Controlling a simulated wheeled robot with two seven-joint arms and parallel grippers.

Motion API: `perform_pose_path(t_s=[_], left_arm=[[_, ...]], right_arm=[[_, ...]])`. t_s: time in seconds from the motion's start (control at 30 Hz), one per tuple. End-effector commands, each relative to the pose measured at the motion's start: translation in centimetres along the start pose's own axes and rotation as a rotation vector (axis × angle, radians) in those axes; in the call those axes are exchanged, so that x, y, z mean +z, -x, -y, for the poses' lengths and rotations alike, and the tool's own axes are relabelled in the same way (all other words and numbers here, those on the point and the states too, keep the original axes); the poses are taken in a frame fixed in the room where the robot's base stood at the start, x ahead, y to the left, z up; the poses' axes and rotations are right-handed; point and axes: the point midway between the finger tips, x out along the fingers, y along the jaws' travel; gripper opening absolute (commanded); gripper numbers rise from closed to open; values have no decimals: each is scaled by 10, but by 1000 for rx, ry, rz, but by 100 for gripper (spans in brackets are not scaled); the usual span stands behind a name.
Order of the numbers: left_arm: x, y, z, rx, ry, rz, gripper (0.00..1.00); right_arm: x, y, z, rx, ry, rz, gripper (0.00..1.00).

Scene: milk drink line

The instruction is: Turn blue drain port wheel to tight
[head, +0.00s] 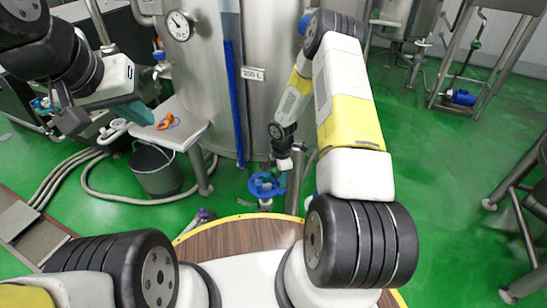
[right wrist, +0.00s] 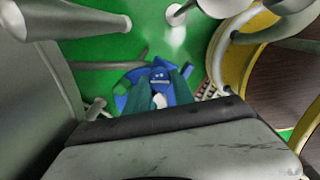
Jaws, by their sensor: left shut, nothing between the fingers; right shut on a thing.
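The blue drain port wheel (head: 258,187) sits low at the foot of the steel tank in the head view. In the right wrist view the wheel (right wrist: 160,74) lies straight ahead, its blue hub between my teal fingers. My right gripper (head: 272,180) reaches down to it and is shut on it; the gripper also shows in the right wrist view (right wrist: 158,95). Part of the wheel is hidden by the fingers. My left gripper (head: 132,113) is shut and empty, at the upper left above a small white table, far from the wheel.
The tank (head: 200,75) stands behind the wheel, with a gauge (head: 179,25) on it. A grey bucket (head: 156,172) and pale hoses (head: 85,175) lie left. The white table (head: 183,132) holds an orange item (head: 165,122).

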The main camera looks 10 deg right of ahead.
Motion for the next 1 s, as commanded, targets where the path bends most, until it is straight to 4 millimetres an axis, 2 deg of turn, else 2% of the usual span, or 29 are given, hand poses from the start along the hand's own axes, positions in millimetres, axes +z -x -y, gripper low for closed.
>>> perform_pose_path(t_s=[1.0], left_arm=[[0,0,0,0,0,0,0]], right_arm=[[0,1,-1,2,-931,-1,0]])
